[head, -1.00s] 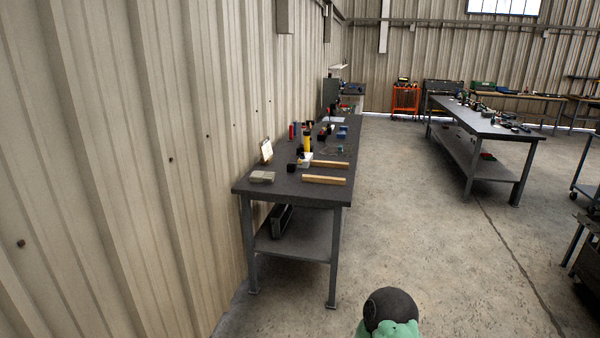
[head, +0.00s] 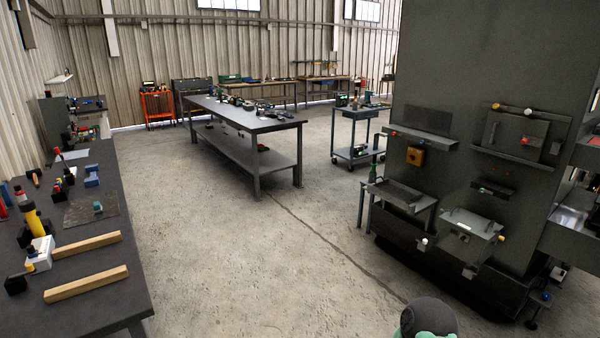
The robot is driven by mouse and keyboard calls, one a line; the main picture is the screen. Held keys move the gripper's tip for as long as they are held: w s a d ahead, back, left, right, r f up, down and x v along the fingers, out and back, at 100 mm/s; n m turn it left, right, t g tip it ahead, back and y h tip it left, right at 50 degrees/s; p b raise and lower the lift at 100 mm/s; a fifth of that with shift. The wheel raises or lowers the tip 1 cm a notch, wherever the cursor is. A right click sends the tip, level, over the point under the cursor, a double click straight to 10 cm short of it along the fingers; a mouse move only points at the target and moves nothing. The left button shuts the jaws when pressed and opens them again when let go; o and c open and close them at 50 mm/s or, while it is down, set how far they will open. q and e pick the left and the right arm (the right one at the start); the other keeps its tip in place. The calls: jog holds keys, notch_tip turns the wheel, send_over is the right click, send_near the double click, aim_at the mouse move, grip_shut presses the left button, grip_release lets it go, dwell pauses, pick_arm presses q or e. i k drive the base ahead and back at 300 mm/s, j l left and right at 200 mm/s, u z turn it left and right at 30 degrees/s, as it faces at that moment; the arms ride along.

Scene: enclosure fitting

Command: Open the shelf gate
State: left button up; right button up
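A tall dark grey enclosure (head: 475,60) stands at the right in the head view. Its face carries several fittings. A framed panel (head: 515,137) with a white and a yellow knob above it sits at upper right. A pale hinged-looking plate (head: 468,226) with knobs sits lower down, beside a small shelf (head: 400,196). I cannot tell which of these is the shelf gate. Neither gripper is in view; only a rounded dark and green part of mine shows at the bottom.
A dark workbench (head: 100,275) with wooden bars and tools runs along the left. A long table (head: 230,112) and a blue-grey cart (head: 357,113) stand further back. The concrete floor (head: 250,260) between the workbench and the enclosure is clear.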

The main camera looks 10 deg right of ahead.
aim_at(392, 200)
jog(key=i+l+z, duration=0.15)
jog(key=i+z, duration=0.15)
jog(key=i, duration=0.9)
jog(key=i+j+z, duration=0.1)
jog(key=i+z, duration=0.2)
jog(key=i, duration=0.85)
jog(key=i+j+z, duration=0.25)
jog(key=i+z, duration=0.2)
jog(key=i, duration=0.15)
jog(key=i+j+z, duration=1.05)
jog(key=j, duration=0.25)
jog(key=i+j, duration=0.2)
jog(key=j, duration=0.15)
jog(key=z, duration=0.05)
